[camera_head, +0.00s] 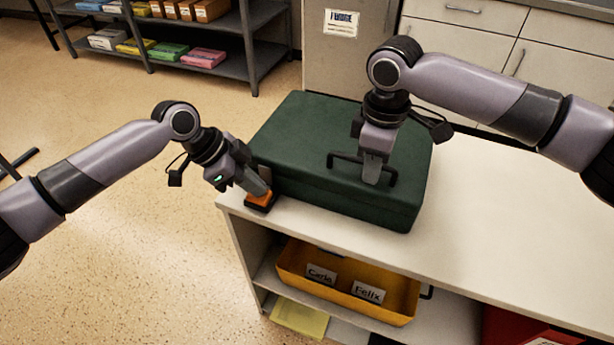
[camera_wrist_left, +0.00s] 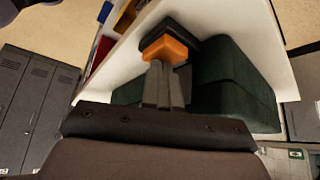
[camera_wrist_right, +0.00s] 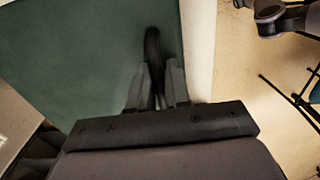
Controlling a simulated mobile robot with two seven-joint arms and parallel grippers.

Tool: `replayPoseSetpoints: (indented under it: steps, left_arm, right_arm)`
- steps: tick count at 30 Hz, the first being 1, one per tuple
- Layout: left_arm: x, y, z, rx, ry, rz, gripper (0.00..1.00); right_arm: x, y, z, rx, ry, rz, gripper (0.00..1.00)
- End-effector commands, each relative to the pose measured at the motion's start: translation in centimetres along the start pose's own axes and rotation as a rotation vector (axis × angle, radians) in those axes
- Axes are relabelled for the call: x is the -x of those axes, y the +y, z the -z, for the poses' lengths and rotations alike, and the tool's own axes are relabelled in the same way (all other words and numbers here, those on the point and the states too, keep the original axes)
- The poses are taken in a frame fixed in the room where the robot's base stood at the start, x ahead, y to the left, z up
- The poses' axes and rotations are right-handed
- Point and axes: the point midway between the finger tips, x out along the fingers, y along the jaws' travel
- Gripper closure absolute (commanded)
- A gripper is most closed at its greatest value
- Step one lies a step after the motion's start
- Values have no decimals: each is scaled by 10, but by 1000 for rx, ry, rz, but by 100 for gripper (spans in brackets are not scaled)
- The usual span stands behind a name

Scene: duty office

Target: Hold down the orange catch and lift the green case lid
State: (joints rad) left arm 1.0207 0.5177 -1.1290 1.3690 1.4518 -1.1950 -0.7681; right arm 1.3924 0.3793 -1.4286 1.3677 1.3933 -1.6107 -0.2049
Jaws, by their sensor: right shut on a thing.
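The dark green case (camera_head: 300,130) sits on the white counter with its lid lying flat and closed. The orange catch (camera_head: 259,199) is on a dark base at the counter's front left corner, beside the case. My left gripper (camera_head: 261,188) has its fingers together, tips at the catch's top; the left wrist view shows them against the orange catch (camera_wrist_left: 166,49). How far the catch is pressed cannot be told. My right gripper (camera_head: 371,178) is shut on the lid's black handle (camera_head: 345,158); the handle also shows in the right wrist view (camera_wrist_right: 152,45).
The white counter (camera_head: 490,200) is bare to the right of the case. Below it, a yellow tray (camera_head: 345,294) with name cards stands on a shelf. A grey rack (camera_head: 170,72) with coloured packs is at the back left. Cabinets (camera_head: 500,45) stand behind.

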Motion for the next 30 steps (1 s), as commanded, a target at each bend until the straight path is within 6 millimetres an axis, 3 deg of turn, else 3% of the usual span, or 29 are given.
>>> replayPoseSetpoints:
  steps: [30]
  left_arm:
    - [-4, 0, -3, 1, -2, -1, 100]
  right_arm:
    - [12, 5, 0, -1, 1, 25, 100]
